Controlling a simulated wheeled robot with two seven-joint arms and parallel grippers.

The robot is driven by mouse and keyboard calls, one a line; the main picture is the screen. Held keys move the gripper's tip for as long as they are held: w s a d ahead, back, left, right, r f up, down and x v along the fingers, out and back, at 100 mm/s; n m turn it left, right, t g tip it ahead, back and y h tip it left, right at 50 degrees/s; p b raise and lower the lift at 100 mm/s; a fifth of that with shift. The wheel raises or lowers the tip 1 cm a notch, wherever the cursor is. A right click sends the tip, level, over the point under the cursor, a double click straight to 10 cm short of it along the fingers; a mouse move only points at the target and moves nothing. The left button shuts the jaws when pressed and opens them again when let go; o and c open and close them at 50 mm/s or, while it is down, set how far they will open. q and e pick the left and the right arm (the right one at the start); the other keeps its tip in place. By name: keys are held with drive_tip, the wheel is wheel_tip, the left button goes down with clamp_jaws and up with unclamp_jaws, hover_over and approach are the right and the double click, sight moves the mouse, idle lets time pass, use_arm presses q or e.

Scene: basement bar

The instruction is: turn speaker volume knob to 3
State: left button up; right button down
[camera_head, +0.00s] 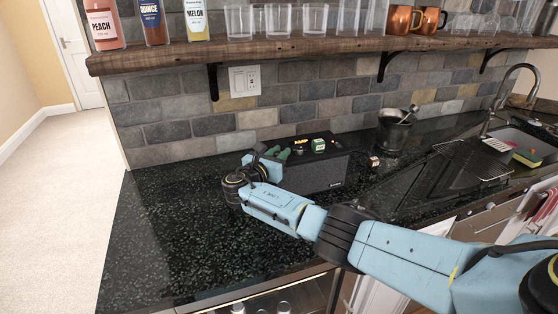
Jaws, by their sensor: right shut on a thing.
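The black speaker (326,174) stands on the dark countertop against the tiled wall. My right arm comes in from the right and reaches in front of the speaker to its left end. My right gripper (281,155) is at the top of the speaker's left part, with its fingers pointing right. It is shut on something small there. The volume knob cannot be made out; the gripper covers that spot, so the knob's setting cannot be read. My left gripper is not in view.
A small green-and-white block (318,145) sits on top of the speaker, and a small cube (373,162) is to its right. A dark mortar (393,132) stands behind. The wooden shelf (300,50) with bottles and glasses hangs above. The counter's left part is clear.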

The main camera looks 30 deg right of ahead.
drive_tip(key=shift+m+g+h+b, duration=0.4)
drive_tip(key=shift+m+g+b, duration=0.2)
drive_tip(key=shift+g+b, duration=0.2)
drive_tip(key=c, duration=1.3)
unclamp_jaws()
drive_tip(key=shift+s+a, duration=0.15)
drive_tip(key=shift+a, duration=0.35)
drive_tip(key=p+v, duration=0.1)
drive_tip(key=v, duration=1.1)
drive_tip(key=shift+a, duration=0.15)
drive_tip(key=shift+s, duration=0.2)
